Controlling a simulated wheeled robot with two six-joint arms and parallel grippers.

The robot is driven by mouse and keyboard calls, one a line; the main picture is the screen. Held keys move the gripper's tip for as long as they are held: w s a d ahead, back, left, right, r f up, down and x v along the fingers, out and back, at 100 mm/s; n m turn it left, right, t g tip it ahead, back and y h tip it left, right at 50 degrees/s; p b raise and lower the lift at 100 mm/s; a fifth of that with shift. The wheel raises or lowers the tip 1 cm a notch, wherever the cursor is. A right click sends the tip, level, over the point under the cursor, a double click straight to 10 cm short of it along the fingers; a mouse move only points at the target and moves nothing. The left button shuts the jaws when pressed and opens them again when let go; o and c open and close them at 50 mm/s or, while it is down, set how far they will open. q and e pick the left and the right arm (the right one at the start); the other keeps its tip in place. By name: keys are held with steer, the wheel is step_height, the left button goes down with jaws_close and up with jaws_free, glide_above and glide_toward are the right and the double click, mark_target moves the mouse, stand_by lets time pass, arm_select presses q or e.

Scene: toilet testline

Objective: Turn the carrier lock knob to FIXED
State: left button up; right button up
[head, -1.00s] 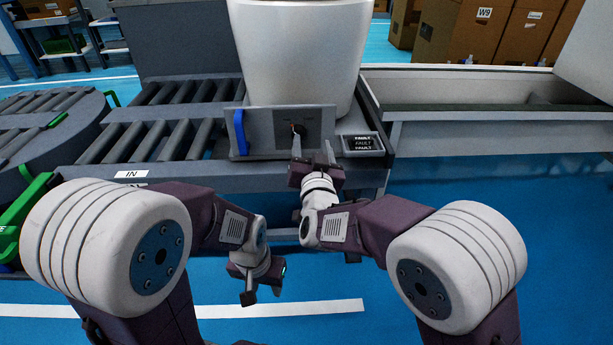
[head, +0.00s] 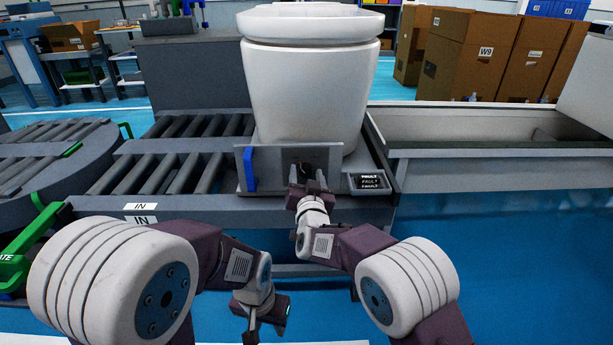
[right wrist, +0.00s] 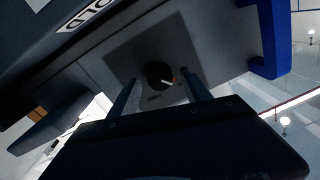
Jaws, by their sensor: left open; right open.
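The carrier lock knob (right wrist: 160,75) is a round black dial with a white and orange pointer mark, set in a dark square plate on the grey carrier panel (head: 270,175). The lettering around it is too small to read. My right gripper (right wrist: 160,92) is open, its two fingers spread on either side of the knob; I cannot tell whether they touch it. In the head view the right gripper (head: 308,182) covers most of the knob. My left gripper (head: 262,325) hangs low in front of the conveyor, open and empty.
A white toilet (head: 310,85) stands behind the panel. A blue handle (head: 249,168) is on the panel's left and a FAULT display (head: 369,182) on its right. Conveyor rollers (head: 170,172) lie to the left. An empty grey trough (head: 470,125) is at the right.

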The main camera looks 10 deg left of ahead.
jaws_close()
